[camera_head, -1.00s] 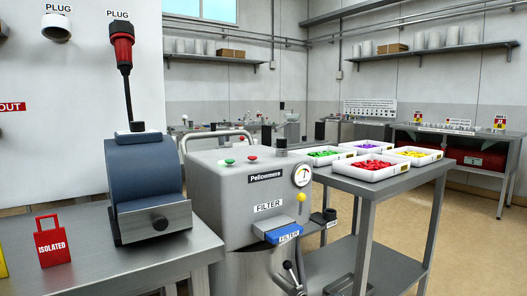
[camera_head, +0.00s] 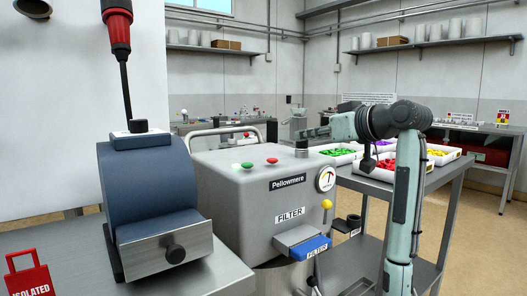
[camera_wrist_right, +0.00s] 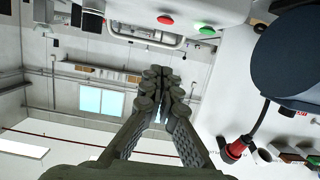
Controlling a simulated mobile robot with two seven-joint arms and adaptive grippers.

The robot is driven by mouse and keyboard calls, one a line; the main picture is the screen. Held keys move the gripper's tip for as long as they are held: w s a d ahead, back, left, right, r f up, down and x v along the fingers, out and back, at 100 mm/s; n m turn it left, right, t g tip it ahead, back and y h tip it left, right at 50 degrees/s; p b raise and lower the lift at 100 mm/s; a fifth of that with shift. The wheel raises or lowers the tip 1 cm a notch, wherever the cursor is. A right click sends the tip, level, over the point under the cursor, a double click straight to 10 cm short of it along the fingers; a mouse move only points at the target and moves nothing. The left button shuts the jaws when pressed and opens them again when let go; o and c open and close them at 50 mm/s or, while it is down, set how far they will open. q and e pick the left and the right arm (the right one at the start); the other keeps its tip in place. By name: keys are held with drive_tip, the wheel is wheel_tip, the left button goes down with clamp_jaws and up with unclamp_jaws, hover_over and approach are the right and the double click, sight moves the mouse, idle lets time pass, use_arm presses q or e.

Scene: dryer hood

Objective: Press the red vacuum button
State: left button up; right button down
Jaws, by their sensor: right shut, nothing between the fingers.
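The red button (camera_head: 272,160) sits on top of the grey Pellowmere machine (camera_head: 230,210), to the right of a green button (camera_head: 246,165). In the right wrist view the red button (camera_wrist_right: 165,20) and green button (camera_wrist_right: 207,30) show near the top edge. My left gripper is not in view.
A black knob (camera_head: 301,148) stands on the machine's top at the right. A metal rail (camera_head: 222,131) runs behind it. A blue drum unit (camera_head: 150,180) stands left on a steel bench. White trays (camera_head: 369,171) of coloured pieces sit on the right table, partly behind my arm.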

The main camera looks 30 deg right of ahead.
drive_tip(key=p, duration=0.2)
hover_over(278, 168)
drive_tip(key=shift+a+f, duration=0.25)
drive_tip(key=shift+f, duration=0.8)
drive_tip(key=f, duration=0.2)
drive_tip(key=shift+s+f, duration=0.2)
drive_tip(key=shift+f, duration=0.2)
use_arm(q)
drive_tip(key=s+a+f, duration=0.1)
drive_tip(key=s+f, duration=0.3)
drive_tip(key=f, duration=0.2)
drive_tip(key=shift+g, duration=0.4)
use_arm(e)
drive_tip(key=shift+d+f, duration=0.1)
drive_tip(key=shift+f, duration=0.5)
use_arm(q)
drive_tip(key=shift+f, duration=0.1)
